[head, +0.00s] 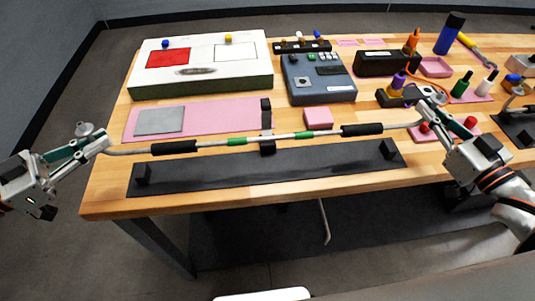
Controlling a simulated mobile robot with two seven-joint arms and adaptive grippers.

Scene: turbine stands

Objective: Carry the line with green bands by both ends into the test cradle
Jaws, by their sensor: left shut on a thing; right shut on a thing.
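The line (208,143) is a thin grey tube with black grips and green bands. It runs roughly level across the head view, raised over the front of the table. My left gripper (92,140) is shut on its left end, out past the table's left side. My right gripper (436,118) is shut on its right end. The line appears above and behind this base; the exact height gap is hard to tell.
Behind the line lie a pink mat (222,116) with a grey plate, a small pink block (318,117) and a blue-grey instrument box (318,80). A white case (202,66) stands at the back left. Bottles and tools crowd the right side near my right arm.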

